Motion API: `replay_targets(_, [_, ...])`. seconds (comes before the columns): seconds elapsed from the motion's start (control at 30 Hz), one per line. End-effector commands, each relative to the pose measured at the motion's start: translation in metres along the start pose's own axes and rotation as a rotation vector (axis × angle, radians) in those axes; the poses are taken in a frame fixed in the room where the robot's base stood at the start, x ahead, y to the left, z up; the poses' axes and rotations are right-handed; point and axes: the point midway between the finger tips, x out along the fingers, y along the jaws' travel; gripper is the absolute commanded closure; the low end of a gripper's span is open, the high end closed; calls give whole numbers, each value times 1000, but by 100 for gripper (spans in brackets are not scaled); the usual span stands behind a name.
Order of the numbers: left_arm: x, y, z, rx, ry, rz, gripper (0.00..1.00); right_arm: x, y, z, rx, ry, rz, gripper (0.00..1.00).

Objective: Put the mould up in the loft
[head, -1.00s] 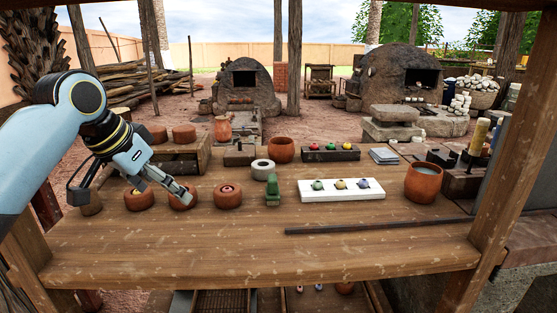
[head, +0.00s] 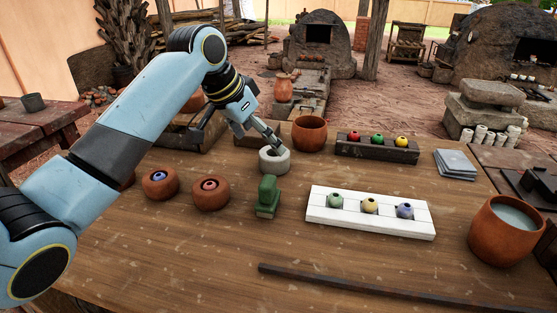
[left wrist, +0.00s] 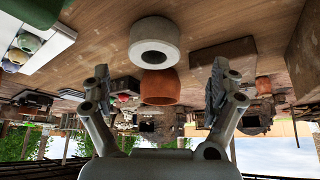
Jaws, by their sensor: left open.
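A pale grey round block with a hole in its top, which looks like the mould (head: 274,160), stands on the wooden bench (head: 215,265). My left gripper (head: 267,141) is open and empty, right by the mould's upper back edge; I cannot tell whether it touches. In the left wrist view, which is upside down, the mould (left wrist: 155,43) lies ahead between the open fingers (left wrist: 160,70). I cannot make out the loft in these frames. My right gripper is not in view.
A green block (head: 267,196) stands just in front of the mould and a terracotta pot (head: 309,133) just behind it. Terracotta bowls (head: 210,193) are to the left. A white tray (head: 370,211) with coloured balls and a dark rod (head: 350,286) lie to the right.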

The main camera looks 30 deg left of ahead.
Motion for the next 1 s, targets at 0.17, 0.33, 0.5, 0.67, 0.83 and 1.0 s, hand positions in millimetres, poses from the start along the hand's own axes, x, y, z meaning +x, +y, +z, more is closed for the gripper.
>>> replay_targets(0.17, [16, 1, 0, 0, -1, 1, 7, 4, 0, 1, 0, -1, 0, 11])
replay_targets(0.33, [41, 8, -2, -1, 0, 3, 7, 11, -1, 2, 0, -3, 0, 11])
replay_targets(0.5, [62, 8, -2, 0, -1, 1, 7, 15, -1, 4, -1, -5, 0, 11])
replay_targets(0.67, [64, 8, -2, 1, 0, -1, 7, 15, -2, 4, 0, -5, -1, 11])
replay_targets(0.83, [64, 8, -2, 1, 0, -1, 15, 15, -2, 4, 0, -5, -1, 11])
replay_targets(1.0, [64, 8, -2, 1, -1, -1, 37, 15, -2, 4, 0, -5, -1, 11])
